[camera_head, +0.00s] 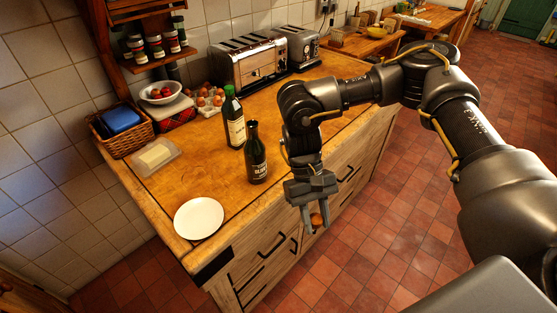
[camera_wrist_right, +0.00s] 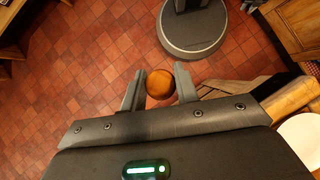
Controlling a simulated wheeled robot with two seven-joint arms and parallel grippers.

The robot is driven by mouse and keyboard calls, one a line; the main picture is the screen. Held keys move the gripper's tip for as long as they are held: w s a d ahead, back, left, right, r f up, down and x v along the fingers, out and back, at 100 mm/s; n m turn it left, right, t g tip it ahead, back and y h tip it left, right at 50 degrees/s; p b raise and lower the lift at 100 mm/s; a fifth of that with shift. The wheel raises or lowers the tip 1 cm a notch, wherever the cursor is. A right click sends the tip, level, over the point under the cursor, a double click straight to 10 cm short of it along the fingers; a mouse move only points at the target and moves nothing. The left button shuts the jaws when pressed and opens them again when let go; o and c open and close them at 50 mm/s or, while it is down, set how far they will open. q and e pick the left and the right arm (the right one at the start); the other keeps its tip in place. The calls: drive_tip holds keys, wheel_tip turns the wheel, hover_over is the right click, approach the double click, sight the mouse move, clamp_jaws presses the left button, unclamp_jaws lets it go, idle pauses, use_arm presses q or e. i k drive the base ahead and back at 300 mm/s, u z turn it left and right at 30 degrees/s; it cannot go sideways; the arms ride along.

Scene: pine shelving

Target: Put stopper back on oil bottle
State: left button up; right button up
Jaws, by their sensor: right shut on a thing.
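The stopper (camera_head: 316,220) has a round orange-brown top and sits between the fingers of my right gripper (camera_head: 312,215), which is shut on it. In the right wrist view the stopper (camera_wrist_right: 160,85) shows between the two fingertips (camera_wrist_right: 160,92). The gripper points down, just off the counter's front edge, over the floor and in front of the drawers. The dark oil bottle (camera_head: 256,158) stands upright and open-necked on the counter, left of the right gripper and apart from it. My left gripper is not in view.
A green bottle with a pale label (camera_head: 236,122) stands just behind the oil bottle. A white plate (camera_head: 199,218) lies near the counter's front left corner. A butter dish (camera_head: 155,156), a basket (camera_head: 118,143) and toasters (camera_head: 248,64) stand farther back. The wooden counter (camera_head: 200,165) is clear left of the bottles.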

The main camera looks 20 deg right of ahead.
sight(255, 151)
drive_tip(key=z, duration=2.05)
drive_tip(key=i, duration=3.1)
drive_tip(key=u, duration=4.5)
drive_tip(key=i, duration=0.45)
drive_tip(key=z, duration=0.1)
